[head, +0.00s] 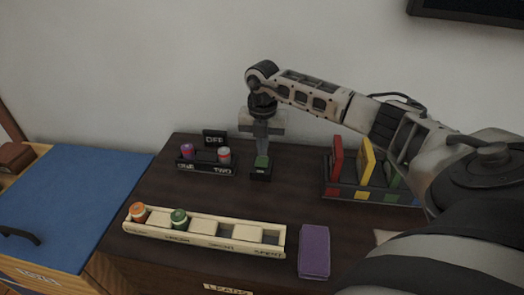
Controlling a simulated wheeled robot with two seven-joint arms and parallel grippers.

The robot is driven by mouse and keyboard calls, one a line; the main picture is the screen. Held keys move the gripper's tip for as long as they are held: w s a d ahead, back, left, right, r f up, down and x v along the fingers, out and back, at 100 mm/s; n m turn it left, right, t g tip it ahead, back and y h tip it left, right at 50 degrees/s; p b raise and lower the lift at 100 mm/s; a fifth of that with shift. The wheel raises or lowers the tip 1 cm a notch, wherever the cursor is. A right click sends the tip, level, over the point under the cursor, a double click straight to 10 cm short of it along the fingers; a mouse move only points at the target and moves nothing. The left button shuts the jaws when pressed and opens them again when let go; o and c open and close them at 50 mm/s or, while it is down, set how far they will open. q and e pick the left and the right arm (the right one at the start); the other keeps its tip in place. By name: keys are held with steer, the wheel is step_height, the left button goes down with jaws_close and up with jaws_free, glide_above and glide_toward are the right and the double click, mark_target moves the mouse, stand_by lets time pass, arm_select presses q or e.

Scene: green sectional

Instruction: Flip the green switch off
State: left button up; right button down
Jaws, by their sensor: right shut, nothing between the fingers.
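The green switch (262,162) sits on a small dark box near the back of the dark wooden top, in the head view. My right gripper (262,150) points straight down over it, shut and empty. Its fingertips are at or just above the far side of the switch; I cannot tell whether they touch. The gripper's lower end partly hides the back of the switch, and whether the switch is on or off cannot be read. My left gripper is out of view.
A dark holder (205,170) with two small jars and an "OFF" sign stands left of the switch. A coloured-book rack (376,196) stands right, under my arm. In front lie a cream tray (225,244) with two jars and a purple block (314,251). A blue-topped chest (75,200) adjoins left.

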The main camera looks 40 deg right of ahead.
mark_target(263, 158)
step_height(263, 158, up, 3)
steer(key=shift+f+p, duration=0.2)
steer(key=shift+p, duration=0.7)
step_height(263, 158, up, 3)
steer(key=shift+f+p, duration=0.2)
steer(key=shift+p, duration=0.9)
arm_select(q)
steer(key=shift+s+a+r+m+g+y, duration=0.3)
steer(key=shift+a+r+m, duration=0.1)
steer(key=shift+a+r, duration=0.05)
arm_select(e)
steer(key=shift+r, duration=0.15)
